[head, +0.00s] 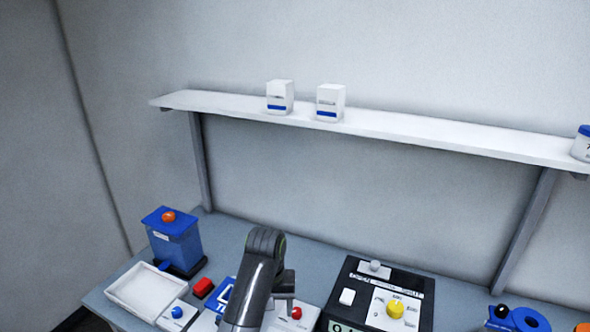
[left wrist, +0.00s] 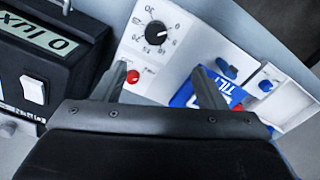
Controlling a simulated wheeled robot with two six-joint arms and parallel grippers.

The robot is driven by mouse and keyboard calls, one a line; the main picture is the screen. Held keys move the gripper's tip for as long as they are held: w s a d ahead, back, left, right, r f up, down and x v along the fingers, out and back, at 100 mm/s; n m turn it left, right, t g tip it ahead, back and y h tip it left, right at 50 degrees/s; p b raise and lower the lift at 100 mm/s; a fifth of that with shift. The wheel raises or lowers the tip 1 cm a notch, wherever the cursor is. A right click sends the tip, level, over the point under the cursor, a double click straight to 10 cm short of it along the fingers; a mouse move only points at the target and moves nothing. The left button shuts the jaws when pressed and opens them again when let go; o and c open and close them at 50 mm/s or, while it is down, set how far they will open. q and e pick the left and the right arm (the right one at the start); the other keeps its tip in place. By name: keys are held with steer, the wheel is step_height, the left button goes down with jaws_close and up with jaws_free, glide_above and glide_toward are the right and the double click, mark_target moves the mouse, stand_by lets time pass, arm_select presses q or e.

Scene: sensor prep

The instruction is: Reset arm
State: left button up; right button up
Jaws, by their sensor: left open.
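My left gripper (head: 286,290) hangs over the front middle of the table in the head view, with my dark arm rising behind it. In the left wrist view my left gripper (left wrist: 164,80) has its two fingers spread apart with nothing between them. One finger overlaps a white panel beside its red button (left wrist: 133,76), and the other overlaps a blue block marked TILT (left wrist: 187,92). I cannot tell how high the fingers are above these things. My right gripper is not in view.
A black device with a yellow dial (head: 394,307) stands right of my arm. A white tray (head: 112,291), a blue box (head: 176,245) and a red block (head: 202,287) are at left. A shelf (head: 440,138) with white cartons (head: 330,104) runs above.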

arm_select(q)
steer(key=s+a+f+n+t, duration=0.1)
steer(key=s+a+f, duration=0.4)
steer(key=s+a, duration=0.2)
steer(key=s+a+f+t, duration=0.1)
steer(key=s+a+f, duration=0.45)
steer(key=a, duration=0.25)
steer(key=s+a+r+t+y, duration=0.15)
steer(key=s+a, duration=0.25)
steer(key=s, duration=0.6)
steer(key=s+a+r+y, duration=0.1)
steer(key=s+a+r, duration=0.3)
steer(key=s, duration=0.7)
step_height(320, 180, down, 33)
steer(key=a+g+b, duration=0.1)
steer(key=a+b, duration=0.1)
steer(key=b, duration=0.6)
steer(key=s+f+b, duration=0.3)
steer(key=s+f, duration=0.4)
steer(key=f, duration=0.4)
steer(key=s+d+f+g+h+b, duration=0.1)
steer(key=s+f+b, duration=0.2)
steer(key=s+f, duration=0.5)
step_height(320, 180, down, 4)
steer(key=shift+m, duration=0.3)
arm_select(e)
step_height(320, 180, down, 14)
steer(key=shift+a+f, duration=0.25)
